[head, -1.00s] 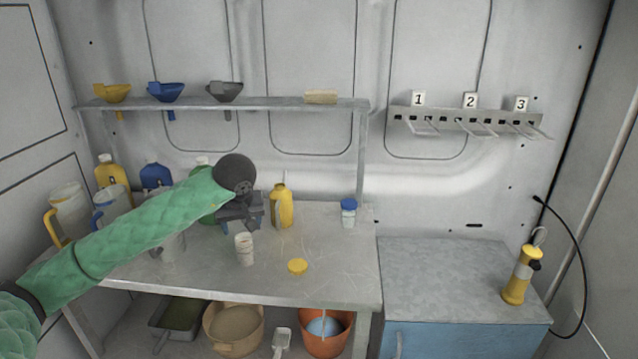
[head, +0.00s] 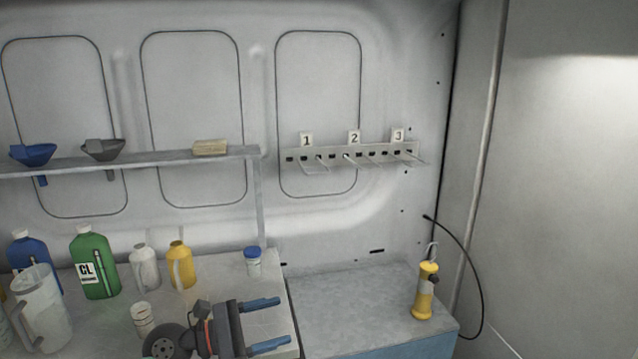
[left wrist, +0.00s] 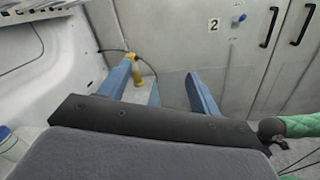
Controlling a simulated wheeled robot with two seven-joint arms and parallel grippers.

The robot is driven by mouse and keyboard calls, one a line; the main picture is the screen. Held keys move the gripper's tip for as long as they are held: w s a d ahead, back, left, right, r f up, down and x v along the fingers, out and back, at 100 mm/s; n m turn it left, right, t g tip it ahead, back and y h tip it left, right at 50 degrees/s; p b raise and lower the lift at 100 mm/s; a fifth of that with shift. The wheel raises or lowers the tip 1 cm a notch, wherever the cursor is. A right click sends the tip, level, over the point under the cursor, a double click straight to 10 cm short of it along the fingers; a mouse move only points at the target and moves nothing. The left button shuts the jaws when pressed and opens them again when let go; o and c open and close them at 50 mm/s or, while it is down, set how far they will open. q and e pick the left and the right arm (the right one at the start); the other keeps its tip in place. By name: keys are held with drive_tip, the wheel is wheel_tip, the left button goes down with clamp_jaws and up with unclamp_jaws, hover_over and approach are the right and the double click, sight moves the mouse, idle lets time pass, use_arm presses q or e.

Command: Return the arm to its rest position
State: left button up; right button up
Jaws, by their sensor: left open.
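My left gripper (head: 265,322) is in the lower middle of the head view, above the front right part of the metal bench (head: 262,292). Its two blue fingers are apart, point right and hold nothing. In the left wrist view the fingers (left wrist: 160,95) are also spread with nothing between them. A yellow hand lamp (left wrist: 137,72) shows beyond them, well apart. My right gripper is not in view.
The yellow lamp (head: 424,292) stands on the blue cabinet (head: 350,300). Numbered hooks (head: 350,156) are on the wall.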

use_arm(q)
drive_tip(key=a+r+n+t+y, duration=0.1)
drive_tip(key=a+n+t+y, duration=0.2)
drive_tip(key=n+t, duration=0.6)
drive_tip(key=a+r+n+t+y, duration=0.1)
drive_tip(key=a+n+t+y, duration=0.3)
drive_tip(key=n, duration=0.9)
drive_tip(key=s+a+f+n+g+y, duration=0.1)
drive_tip(key=s+a+f+n+y, duration=0.1)
drive_tip(key=a+f+n+y, duration=0.5)
drive_tip(key=s+a+f+n+g+y, duration=0.15)
drive_tip(key=f+n+y, duration=0.5)
drive_tip(key=n, duration=0.65)
drive_tip(key=s+d+f+n+g+h, duration=0.2)
drive_tip(key=s+f+n+g, duration=0.4)
drive_tip(key=s+f, duration=0.45)
drive_tip(key=s+d+f+n+g+h, duration=0.2)
drive_tip(key=s+f+n+g, duration=0.4)
drive_tip(key=s+f, duration=0.5)
drive_tip(key=s+d+f+g, duration=0.1)
drive_tip(key=d+f, duration=0.1)
drive_tip(key=f, duration=0.9)
drive_tip(key=s+d+f+m+g, duration=0.1)
drive_tip(key=s+d+f+g, duration=0.1)
drive_tip(key=f, duration=0.9)
drive_tip(key=shift+d+f, duration=0.25)
drive_tip(key=shift+d, duration=0.2)
